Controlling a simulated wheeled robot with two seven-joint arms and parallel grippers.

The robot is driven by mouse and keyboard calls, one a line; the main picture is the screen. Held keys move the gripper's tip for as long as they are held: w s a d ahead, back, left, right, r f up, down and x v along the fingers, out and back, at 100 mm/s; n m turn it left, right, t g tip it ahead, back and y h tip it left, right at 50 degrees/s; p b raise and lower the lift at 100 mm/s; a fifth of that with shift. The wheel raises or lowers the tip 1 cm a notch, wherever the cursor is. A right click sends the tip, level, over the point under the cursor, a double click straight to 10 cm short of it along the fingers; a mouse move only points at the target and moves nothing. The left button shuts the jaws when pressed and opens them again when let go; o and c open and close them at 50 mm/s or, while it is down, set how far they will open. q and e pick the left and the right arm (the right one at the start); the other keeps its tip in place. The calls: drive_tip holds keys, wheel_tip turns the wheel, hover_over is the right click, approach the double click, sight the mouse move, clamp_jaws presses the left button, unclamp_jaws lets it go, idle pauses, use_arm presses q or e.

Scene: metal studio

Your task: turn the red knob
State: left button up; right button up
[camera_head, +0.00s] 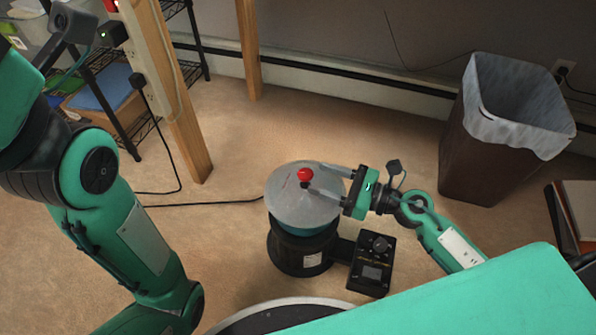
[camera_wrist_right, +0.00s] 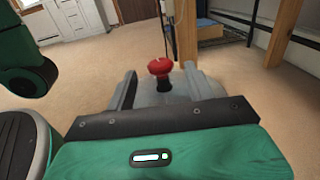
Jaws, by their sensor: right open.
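The red knob (camera_head: 305,174) stands up on a short dark stem from the grey disc (camera_head: 290,208). The disc tops a round black device on the floor. My right gripper (camera_head: 318,187) reaches in from the right, low over the disc, its two fingers open and apart, with the knob near the fingertips. In the right wrist view the knob (camera_wrist_right: 160,67) shows between the open fingers (camera_wrist_right: 161,84), apart from both. Whether it is fully between the tips in depth is hard to tell. My left arm shows at the left, but its gripper is out of view.
A black control box (camera_head: 371,263) with a dial sits beside the device. A brown bin (camera_head: 480,160) with a grey liner stands at the right. A wooden post (camera_head: 180,110) and wire shelf (camera_head: 122,128) stand at the left. A black cable crosses the open carpet.

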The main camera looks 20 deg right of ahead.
sight(306, 176)
drive_tip(key=shift+b+x, duration=0.3)
drive_tip(key=shift+x, duration=3.15)
